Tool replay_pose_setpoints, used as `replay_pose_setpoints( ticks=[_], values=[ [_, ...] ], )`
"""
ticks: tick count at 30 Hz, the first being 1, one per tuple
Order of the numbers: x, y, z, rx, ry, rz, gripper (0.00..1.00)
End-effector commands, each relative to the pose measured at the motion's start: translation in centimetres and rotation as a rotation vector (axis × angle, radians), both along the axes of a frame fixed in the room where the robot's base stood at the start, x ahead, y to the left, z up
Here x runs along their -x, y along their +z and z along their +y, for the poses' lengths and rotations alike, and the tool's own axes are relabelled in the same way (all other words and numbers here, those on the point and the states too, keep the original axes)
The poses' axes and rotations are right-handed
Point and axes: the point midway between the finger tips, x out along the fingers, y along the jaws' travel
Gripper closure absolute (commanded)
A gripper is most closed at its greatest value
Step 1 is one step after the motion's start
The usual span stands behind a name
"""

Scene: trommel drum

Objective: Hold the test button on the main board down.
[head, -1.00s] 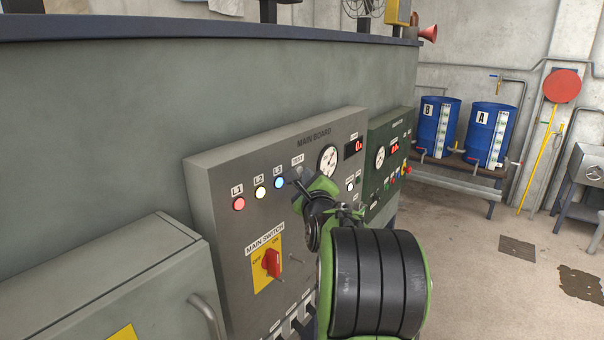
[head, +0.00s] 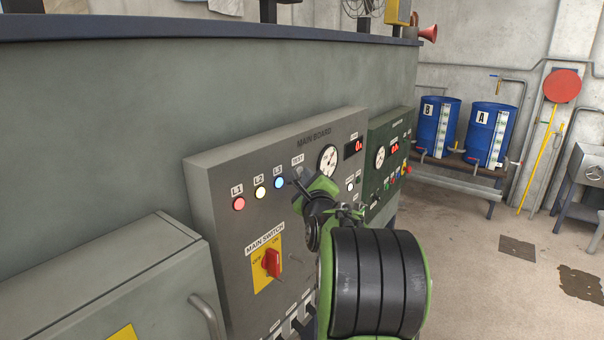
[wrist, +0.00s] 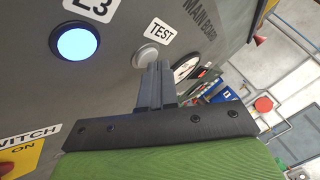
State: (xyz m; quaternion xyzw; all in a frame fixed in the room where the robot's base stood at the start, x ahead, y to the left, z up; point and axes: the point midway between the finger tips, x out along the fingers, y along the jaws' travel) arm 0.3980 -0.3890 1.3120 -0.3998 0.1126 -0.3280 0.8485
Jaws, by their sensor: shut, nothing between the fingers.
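The main board (head: 215,150) is a grey panel standing ahead of me. Its test button (wrist: 146,56) is pale and round, below the TEST label (wrist: 160,30) in the wrist view. My gripper (wrist: 157,66) is shut and empty, its two dark fingers side by side. The fingertips overlap the button's lower right edge in the wrist view; I cannot tell whether they touch or press it. In the head view my gripper (head: 293,176) is just below the TEST label and hides the button.
The red main switch (head: 272,263) is below. A dial (head: 328,160) is close on the right, with a green panel (head: 376,140) beyond.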

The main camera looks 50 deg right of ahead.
Motion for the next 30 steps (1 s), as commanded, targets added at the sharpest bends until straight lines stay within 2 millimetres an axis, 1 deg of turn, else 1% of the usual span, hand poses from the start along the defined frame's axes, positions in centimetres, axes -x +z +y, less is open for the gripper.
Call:
replay_pose_setpoints(
  ticks=[15,25,30],
  values=[
    [0.0,0.0,0.0,-0.001,0.001,-0.001,1.00],
    [1.7,-0.1,-0.1,0.001,-0.001,0.000,1.00],
    [1.7,0.0,-0.1,0.000,0.001,0.000,1.00]
  ],
)
